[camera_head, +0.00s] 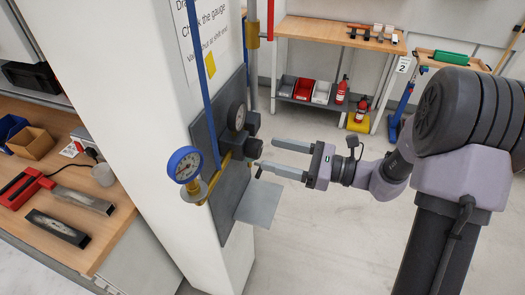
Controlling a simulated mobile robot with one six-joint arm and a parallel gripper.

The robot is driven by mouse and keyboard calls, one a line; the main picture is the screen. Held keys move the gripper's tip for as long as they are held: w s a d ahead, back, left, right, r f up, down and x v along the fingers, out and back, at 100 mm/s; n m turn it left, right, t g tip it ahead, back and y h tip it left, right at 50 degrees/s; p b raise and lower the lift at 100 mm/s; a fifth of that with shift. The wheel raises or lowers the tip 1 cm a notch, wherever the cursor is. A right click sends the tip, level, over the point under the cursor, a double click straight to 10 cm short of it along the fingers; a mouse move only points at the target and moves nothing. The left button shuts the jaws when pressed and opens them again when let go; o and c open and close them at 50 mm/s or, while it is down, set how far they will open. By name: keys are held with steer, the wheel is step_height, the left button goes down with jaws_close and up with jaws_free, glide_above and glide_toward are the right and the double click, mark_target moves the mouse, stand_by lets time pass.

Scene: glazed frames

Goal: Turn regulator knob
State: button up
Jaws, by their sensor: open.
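The regulator is mounted on a grey panel (233,175) on a white pillar. It has a yellow brass body, a blue-rimmed gauge (186,164) and a dark-rimmed gauge (238,115). A black round knob (253,148) sticks out at its right side, and a second black part sits just above it. My gripper (266,153) comes from the right with its two grey fingers apart and pointing at the knob. The fingertips are close to the knob, and nothing shows between them. I cannot tell whether they touch it.
A grey plate (260,204) juts out below the regulator. A blue pipe (205,85) runs down to it. A wooden bench (100,245) with tools stands at the left. Another bench (320,34) with bins and red extinguishers is behind. The floor under my arm is clear.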

mark_target(254, 149)
steer(key=x, duration=0.4)
steer(key=c, duration=1.4)
steer(key=shift+r+p, duration=0.1)
steer(key=shift+p, duration=0.2)
